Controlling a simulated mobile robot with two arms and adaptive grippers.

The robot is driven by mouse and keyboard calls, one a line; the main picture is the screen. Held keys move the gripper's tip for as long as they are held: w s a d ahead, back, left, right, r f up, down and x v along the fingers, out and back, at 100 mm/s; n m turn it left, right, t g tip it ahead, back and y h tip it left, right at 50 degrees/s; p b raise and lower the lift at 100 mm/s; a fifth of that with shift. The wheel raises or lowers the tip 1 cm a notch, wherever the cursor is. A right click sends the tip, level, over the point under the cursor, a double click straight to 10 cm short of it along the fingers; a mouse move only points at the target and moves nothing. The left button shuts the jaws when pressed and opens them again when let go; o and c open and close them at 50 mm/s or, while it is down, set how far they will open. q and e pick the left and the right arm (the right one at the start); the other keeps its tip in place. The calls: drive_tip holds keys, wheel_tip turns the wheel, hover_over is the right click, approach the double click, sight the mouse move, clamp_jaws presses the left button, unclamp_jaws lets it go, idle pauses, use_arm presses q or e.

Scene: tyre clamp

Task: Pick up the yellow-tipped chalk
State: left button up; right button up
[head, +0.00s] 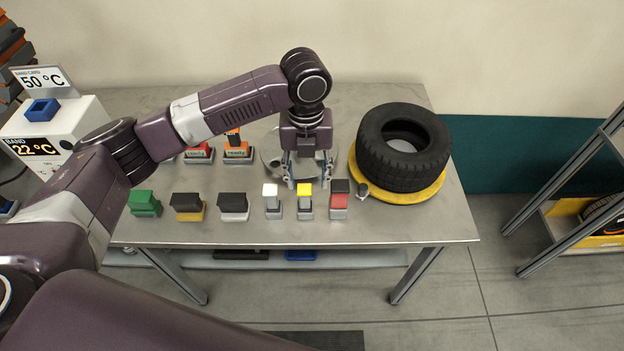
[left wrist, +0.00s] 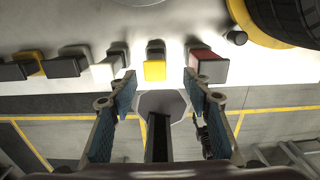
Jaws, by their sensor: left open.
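The yellow-tipped chalk (head: 305,190) stands upright in a small grey holder near the front of the metal table, between a white-tipped chalk (head: 270,190) and a red chalk piece with a dark top (head: 339,187). In the left wrist view its yellow end (left wrist: 154,71) shows between and beyond my fingertips. My left gripper (head: 307,184) is open and empty, pointing down just behind the chalk row. I see no contact with the chalk. My right gripper is not in view.
A tyre (head: 405,150) on a yellow ring stands at the right. Green (head: 145,203) and dark blocks stand left of the chalks. Orange and red items labelled "ready" (head: 238,152) lie behind. A round grey plate (head: 270,160) lies under the gripper. The table's front edge is clear.

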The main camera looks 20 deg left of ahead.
sight(304, 190)
use_arm(q)
drive_tip(key=shift+w+a, duration=0.15)
drive_tip(key=shift+w, duration=0.25)
drive_tip(key=shift+f, duration=0.3)
drive_tip(key=f, duration=0.1)
drive_tip(key=s+f+p, duration=0.1)
drive_tip(key=f+p, duration=0.1)
drive_tip(key=shift+s+a+f, duration=0.15)
drive_tip(key=shift+a+f, duration=0.1)
drive_tip(key=shift+f, duration=0.05)
drive_tip(key=shift+w+f, duration=0.2)
drive_tip(key=shift+f, duration=1.25)
drive_tip(key=c, duration=0.6)
clamp_jaws()
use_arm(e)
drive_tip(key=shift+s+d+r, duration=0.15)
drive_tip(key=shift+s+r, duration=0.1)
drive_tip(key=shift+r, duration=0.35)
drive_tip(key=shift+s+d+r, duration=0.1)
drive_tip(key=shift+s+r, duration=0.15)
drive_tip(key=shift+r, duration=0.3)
